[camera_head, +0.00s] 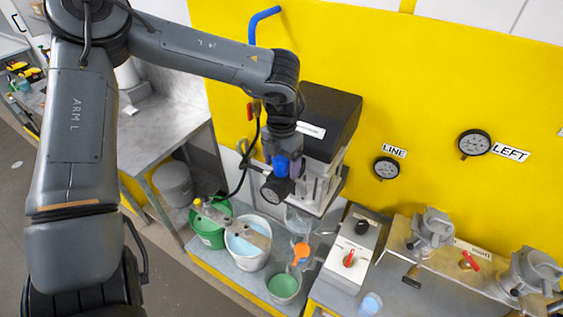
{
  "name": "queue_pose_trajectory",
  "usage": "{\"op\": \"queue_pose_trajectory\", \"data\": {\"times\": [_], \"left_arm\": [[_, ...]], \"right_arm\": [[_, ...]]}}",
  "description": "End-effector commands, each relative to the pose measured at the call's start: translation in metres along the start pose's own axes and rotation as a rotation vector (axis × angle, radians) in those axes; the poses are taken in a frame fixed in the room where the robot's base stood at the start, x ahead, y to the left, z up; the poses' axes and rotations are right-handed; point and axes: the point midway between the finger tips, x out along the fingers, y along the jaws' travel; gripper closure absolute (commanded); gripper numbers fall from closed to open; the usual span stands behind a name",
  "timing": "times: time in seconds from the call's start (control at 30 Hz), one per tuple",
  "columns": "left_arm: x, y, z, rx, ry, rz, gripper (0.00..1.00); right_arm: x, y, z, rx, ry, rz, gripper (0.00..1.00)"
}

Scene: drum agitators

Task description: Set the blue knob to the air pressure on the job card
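The blue knob (281,166) shows in the middle of the head view, just above a small dark round gauge (277,190). My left gripper (284,150) is at the end of the arm that comes in from the left, pointing down right at the blue knob. Its fingers are hard to make out, so I cannot tell whether they are closed on the knob. The gauge's reading is too small to read. I see no readable job card. My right gripper is not in view.
A dark-topped machine (331,118) stands directly behind my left wrist. Green and white buckets (246,262) stand below. The LINE gauge (387,168) and LEFT gauge (474,144) are on the yellow wall. A white control box (347,255) with a red knob stands right.

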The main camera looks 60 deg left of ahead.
Motion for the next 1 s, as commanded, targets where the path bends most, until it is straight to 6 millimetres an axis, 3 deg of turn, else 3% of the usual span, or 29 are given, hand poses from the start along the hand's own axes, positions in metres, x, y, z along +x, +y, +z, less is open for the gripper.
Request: {"op": "queue_pose_trajectory", "data": {"times": [0.27, 0.43, 1.0], "left_arm": [[0.0, 0.0, 0.0, -0.001, 0.0, 0.0, 0.22], [-0.009, 0.0, 0.001, -0.001, -0.001, 0.001, 0.22], [-0.096, 0.0, 0.0, -0.002, -0.001, 0.002, 0.22]], "right_arm": [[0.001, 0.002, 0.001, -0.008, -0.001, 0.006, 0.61], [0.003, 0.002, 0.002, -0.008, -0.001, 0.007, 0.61], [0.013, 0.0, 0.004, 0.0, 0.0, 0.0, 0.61]]}}
